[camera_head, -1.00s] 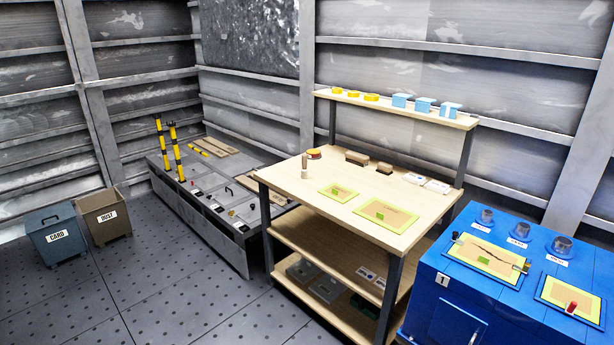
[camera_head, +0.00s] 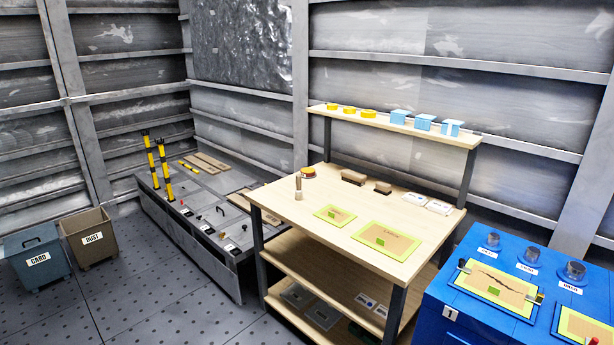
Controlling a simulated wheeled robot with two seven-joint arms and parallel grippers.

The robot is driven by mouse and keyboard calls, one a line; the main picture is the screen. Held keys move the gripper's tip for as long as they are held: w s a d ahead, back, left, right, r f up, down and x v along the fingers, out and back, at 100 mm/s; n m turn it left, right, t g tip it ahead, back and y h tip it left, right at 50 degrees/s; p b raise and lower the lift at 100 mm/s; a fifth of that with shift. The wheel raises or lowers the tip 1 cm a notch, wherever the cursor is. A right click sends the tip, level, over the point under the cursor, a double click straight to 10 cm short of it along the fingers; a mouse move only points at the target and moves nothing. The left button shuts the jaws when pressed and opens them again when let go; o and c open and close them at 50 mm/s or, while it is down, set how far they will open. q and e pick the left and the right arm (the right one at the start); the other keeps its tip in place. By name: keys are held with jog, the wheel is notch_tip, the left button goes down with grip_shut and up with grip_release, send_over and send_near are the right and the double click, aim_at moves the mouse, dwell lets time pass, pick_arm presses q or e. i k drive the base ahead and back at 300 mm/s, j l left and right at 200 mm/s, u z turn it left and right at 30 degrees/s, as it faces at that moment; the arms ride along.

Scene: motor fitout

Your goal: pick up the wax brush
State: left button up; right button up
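On the top of the wooden workbench (camera_head: 290,218) in the camera_head view lie two small dark brown blocks that look like brushes. The larger block (camera_head: 353,177) lies to the left of the smaller block (camera_head: 382,187). An upright tan and grey handled piece (camera_head: 298,187) stands near the bench's left side, beside a round tin (camera_head: 308,172) with red and yellow on it. I cannot tell which of these is the wax brush. Neither of my grippers is in view.
Green-edged mats (camera_head: 389,238) and white labelled boxes (camera_head: 439,207) lie on the bench; its upper shelf (camera_head: 462,137) holds yellow rolls and blue boxes. A blue cabinet (camera_head: 437,330) stands right. A grey platform (camera_head: 203,239) and two bins (camera_head: 88,237) stand left. Floor at front left is clear.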

aim_at(298, 197)
jog(key=i+z, duration=0.15)
jog(key=z, duration=0.7)
jog(key=i+j+z, duration=0.35)
jog(key=j+z, duration=0.15)
jog(key=j, duration=0.15)
jog(key=i+j+z, duration=0.2)
jog(key=j, duration=0.2)
jog(key=j+z, duration=0.25)
jog(key=j, duration=0.15)
jog(key=i+j, duration=0.1)
jog(key=j, duration=0.35)
jog(key=i+j, duration=0.1)
jog(key=j, duration=0.35)
jog(key=i+j+z, duration=0.1)
jog(key=j, duration=0.35)
jog(key=i+j, duration=0.1)
jog(key=j, duration=0.35)
jog(key=i+j, duration=0.1)
jog(key=j, duration=0.35)
jog(key=z, duration=0.05)
